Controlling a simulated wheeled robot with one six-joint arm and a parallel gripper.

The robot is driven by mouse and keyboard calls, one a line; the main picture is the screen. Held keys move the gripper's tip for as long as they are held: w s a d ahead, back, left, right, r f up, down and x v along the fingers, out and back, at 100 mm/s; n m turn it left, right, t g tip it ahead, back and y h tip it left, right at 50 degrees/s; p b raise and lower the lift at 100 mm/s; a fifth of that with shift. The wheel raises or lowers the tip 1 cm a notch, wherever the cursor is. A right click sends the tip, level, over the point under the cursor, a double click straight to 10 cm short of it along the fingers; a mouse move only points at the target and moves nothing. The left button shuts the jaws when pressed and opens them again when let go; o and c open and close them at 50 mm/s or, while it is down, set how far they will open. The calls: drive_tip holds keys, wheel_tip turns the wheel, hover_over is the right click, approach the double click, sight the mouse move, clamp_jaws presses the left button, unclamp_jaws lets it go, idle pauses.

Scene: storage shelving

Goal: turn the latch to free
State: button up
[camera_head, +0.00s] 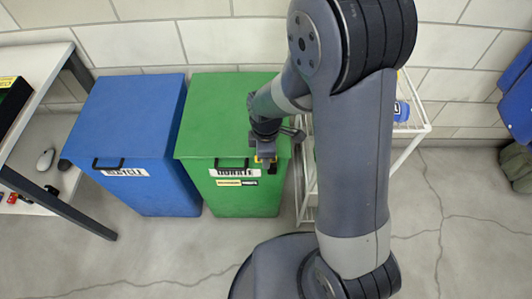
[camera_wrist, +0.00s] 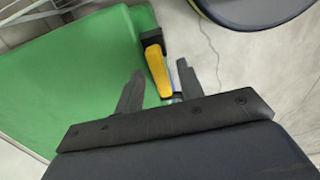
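A yellow latch handle (camera_wrist: 157,68) on a black mount (camera_wrist: 152,38) shows at the edge of the green bin (camera_wrist: 70,80) in the wrist view. My gripper (camera_wrist: 160,70) is open, with one dark finger on each side of the handle's lower part. Gaps show between the fingers and the handle; I cannot tell if either touches it. There the latch is small and mostly hidden by my gripper.
A blue bin (camera_head: 130,115) stands left of the green one. A white rack (camera_head: 415,125) stands close to the green bin's right. Cracked floor (camera_head: 450,230) is clear at the right.

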drive_tip(key=shift+r, duration=0.1)
wheel_tip(320, 180, up, 11)
drive_tip(key=p, duration=0.2)
drive_tip(key=shift+f, duration=0.2)
wheel_tip(320, 180, down, 11)
drive_tip(key=shift+f+b, duration=0.1)
drive_tip(key=shift+b, duration=1)
drive_tip(key=shift+m, duration=0.3)
drive_tip(key=shift+r, duration=0.25)
